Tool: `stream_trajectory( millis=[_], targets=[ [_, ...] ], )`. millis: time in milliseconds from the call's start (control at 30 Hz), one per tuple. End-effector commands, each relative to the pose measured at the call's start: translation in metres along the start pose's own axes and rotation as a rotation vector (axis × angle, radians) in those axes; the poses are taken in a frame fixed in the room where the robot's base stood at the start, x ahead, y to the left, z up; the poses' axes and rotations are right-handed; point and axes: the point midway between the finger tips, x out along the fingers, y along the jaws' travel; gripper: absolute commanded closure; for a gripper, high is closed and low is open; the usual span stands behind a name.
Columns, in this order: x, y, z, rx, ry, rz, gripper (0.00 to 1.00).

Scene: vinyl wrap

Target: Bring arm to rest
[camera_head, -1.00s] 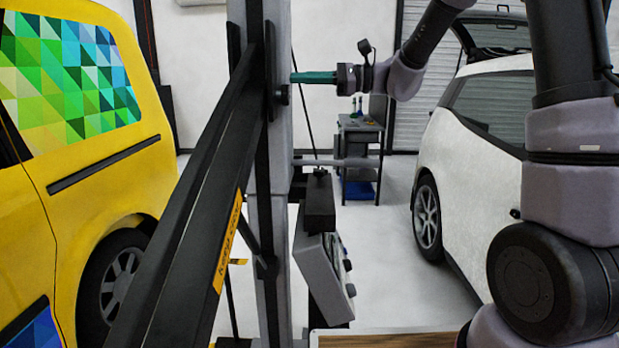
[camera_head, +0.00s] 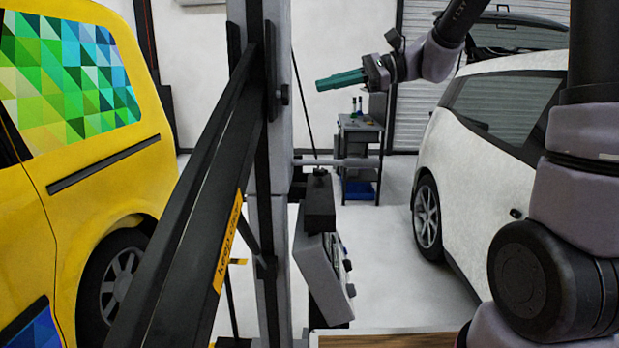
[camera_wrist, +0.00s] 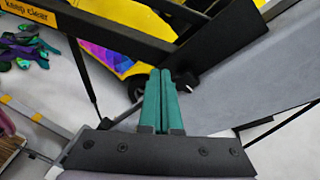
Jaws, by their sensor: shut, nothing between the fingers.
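My gripper (camera_head: 342,81) shows in the head view with its green fingers together and pointing left. It is raised in the air, to the right of the grey upright post (camera_head: 277,150) and apart from it. In the wrist view the two green fingers of my gripper (camera_wrist: 160,78) lie side by side, with nothing between them. My arm (camera_head: 432,58) reaches in from the upper right of the head view.
A black diagonal beam (camera_head: 190,215) crosses the left. A yellow van (camera_head: 135,165) stands left, a white car (camera_head: 480,165) right. A grey control box (camera_head: 324,275) hangs on the post. A workbench (camera_head: 360,140) stands behind. Colourful scraps (camera_wrist: 25,50) lie on the floor.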

Motion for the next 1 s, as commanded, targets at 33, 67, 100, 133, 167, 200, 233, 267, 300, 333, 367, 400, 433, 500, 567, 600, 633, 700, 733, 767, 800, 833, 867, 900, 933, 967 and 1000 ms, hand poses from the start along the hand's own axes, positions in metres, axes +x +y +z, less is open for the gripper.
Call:
stream_trajectory(
  millis=[33,67,100,133,167,200,233,267,300,333,367,400,433,500,567,600,633,700,733,767,800,833,867,900,933,967,1000],
  targets=[
    [-0.008,0.02,0.011,-0.067,0.075,0.056,1.0],
    [-0.013,0.033,0.015,-0.104,0.124,0.095,1.0],
    [-0.021,0.05,0.018,-0.156,0.191,0.143,1.0],
    [-0.028,0.062,0.019,-0.196,0.242,0.179,1.0],
    [-0.035,0.073,0.02,-0.234,0.292,0.212,1.0],
    [-0.045,0.088,0.021,-0.286,0.36,0.255,1.0],
    [-0.054,0.098,0.021,-0.327,0.412,0.285,1.0],
    [-0.063,0.108,0.021,-0.366,0.465,0.315,1.0],
    [-0.075,0.12,0.021,-0.422,0.536,0.353,1.0],
    [-0.085,0.128,0.021,-0.463,0.589,0.38,1.0],
    [-0.095,0.136,0.021,-0.503,0.641,0.405,1.0],
    [-0.109,0.145,0.02,-0.557,0.71,0.438,1.0],
    [-0.119,0.151,0.02,-0.596,0.76,0.46,1.0],
    [-0.14,0.162,0.021,-0.68,0.867,0.506,1.0],
    [-0.155,0.169,0.022,-0.742,0.943,0.537,1.0],
    [-0.164,0.172,0.023,-0.777,0.987,0.554,1.0],
    [-0.17,0.173,0.023,-0.799,1.014,0.565,1.0],
    [-0.179,0.176,0.024,-0.84,1.063,0.586,1.0],
    [-0.182,0.177,0.025,-0.852,1.078,0.592,1.0],
    [-0.185,0.178,0.025,-0.862,1.09,0.595,1.0],
    [-0.187,0.178,0.025,-0.87,1.1,0.6,1.0],
    [-0.188,0.179,0.025,-0.873,1.104,0.603,1.0],
    [-0.188,0.179,0.025,-0.875,1.107,0.604,1.0],
    [-0.188,0.179,0.025,-0.876,1.108,0.604,1.0],
    [-0.188,0.179,0.025,-0.876,1.107,0.604,1.0],
    [-0.188,0.179,0.025,-0.875,1.107,0.604,1.0],
    [-0.188,0.179,0.025,-0.875,1.106,0.604,1.0]
  ],
)
